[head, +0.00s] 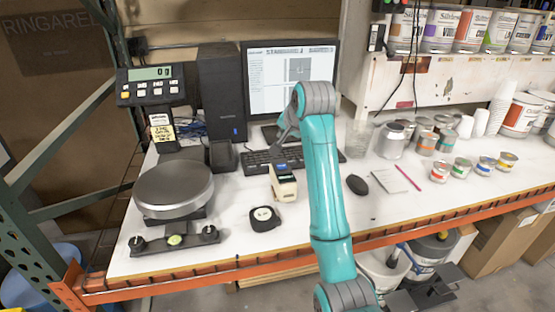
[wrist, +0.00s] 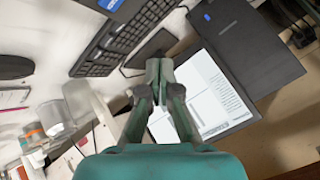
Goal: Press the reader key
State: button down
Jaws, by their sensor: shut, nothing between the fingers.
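The reader, a small cream handheld device (head: 284,188) with a dark screen on its upper end, stands on the white bench in front of the keyboard in the head view. Its key is too small to make out. My gripper (head: 283,136) is above and behind the reader, apart from it, over the keyboard. In the wrist view my gripper (wrist: 159,66) is shut and empty. A dark shape with a blue patch (wrist: 106,4) is cut off at that view's top edge; I cannot tell whether it is the reader.
The keyboard (head: 259,160) and monitor (head: 270,82) are behind the reader. A tape measure (head: 264,219) lies in front, a mouse (head: 357,185) to the right, and a round scale (head: 174,188) to the left. Several small cans stand further right.

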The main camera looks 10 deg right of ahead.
aim_at(283, 167)
jog(key=shift+w+r, duration=0.35)
jog(key=shift+r, duration=0.05)
jog(key=shift+f, duration=0.1)
jog(key=shift+f, duration=4.35)
jog(key=shift+f, duration=0.4)
jog(key=shift+f, duration=0.35)
jog(key=shift+r, duration=0.8)
